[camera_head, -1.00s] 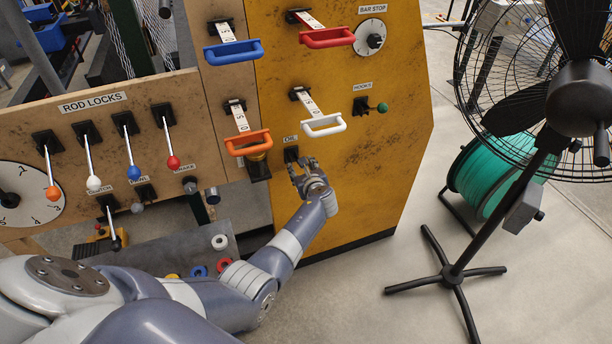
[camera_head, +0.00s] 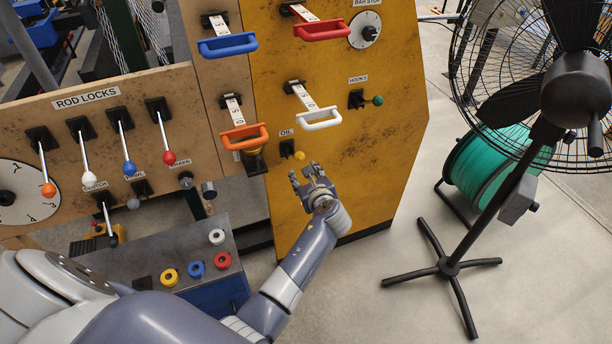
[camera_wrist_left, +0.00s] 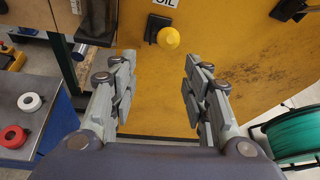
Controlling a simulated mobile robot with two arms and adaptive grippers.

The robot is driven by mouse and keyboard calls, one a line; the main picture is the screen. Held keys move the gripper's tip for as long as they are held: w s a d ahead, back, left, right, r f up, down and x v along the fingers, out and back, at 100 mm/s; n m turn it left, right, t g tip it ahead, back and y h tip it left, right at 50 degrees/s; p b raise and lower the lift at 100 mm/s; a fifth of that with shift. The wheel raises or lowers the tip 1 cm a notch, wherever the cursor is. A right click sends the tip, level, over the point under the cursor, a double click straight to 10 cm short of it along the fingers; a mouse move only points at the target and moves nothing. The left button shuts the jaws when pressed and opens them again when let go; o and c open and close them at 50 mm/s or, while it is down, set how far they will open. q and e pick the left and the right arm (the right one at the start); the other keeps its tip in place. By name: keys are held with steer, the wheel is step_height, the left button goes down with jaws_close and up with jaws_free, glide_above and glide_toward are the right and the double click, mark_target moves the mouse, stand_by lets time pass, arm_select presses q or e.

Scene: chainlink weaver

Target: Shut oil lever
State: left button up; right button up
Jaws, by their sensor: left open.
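The oil lever (camera_head: 299,155) is a short lever with a yellow knob on a black mount, under the OIL label on the yellow panel. It also shows in the left wrist view (camera_wrist_left: 168,39) at the top, the knob beside its dark base. My left gripper (camera_head: 307,173) is open and empty just below the knob, apart from it. In the left wrist view the two fingers (camera_wrist_left: 158,92) stand wide apart with bare yellow panel between them, and the knob lies beyond the fingertips. My right gripper is not in view.
Orange (camera_head: 244,138) and white (camera_head: 322,119) handles stick out above the oil lever. The green-knobbed hooks lever (camera_head: 377,100) is to the right. A grey box with coloured rings (camera_head: 195,269) stands lower left. A black fan (camera_head: 470,220) stands right on open floor.

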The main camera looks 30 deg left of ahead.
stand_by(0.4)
arm_select(q)
steer(key=s+d+f+n+g+h+b, duration=0.1)
steer(key=s+d+f+n+h, duration=0.15)
steer(key=s+f, duration=0.65)
steer(key=s+d+f+n+g+h+b, duration=0.1)
steer(key=s+d+f+n+g+h, duration=0.2)
steer(key=f, duration=1.1)
steer(key=s+d+f+n+h+b, duration=0.1)
steer(key=s+d+f+n, duration=0.15)
steer(key=s+f, duration=0.7)
steer(key=s+f+n+g+h, duration=0.1)
steer(key=s+f+n, duration=0.4)
steer(key=s, duration=0.5)
steer(key=s+f+n+g+b, duration=0.1)
steer(key=s+f+n, duration=0.3)
steer(key=s, duration=0.7)
steer(key=s+a+f+n+g+h+b, duration=0.1)
steer(key=s+f+n+g, duration=0.1)
steer(key=s+f+n, duration=0.3)
steer(key=s+f, duration=0.3)
steer(key=s, duration=0.3)
steer(key=shift+s+f+n+g+h, duration=0.15)
steer(key=shift+s+n+g+h, duration=0.15)
steer(key=shift+g+h, duration=0.1)
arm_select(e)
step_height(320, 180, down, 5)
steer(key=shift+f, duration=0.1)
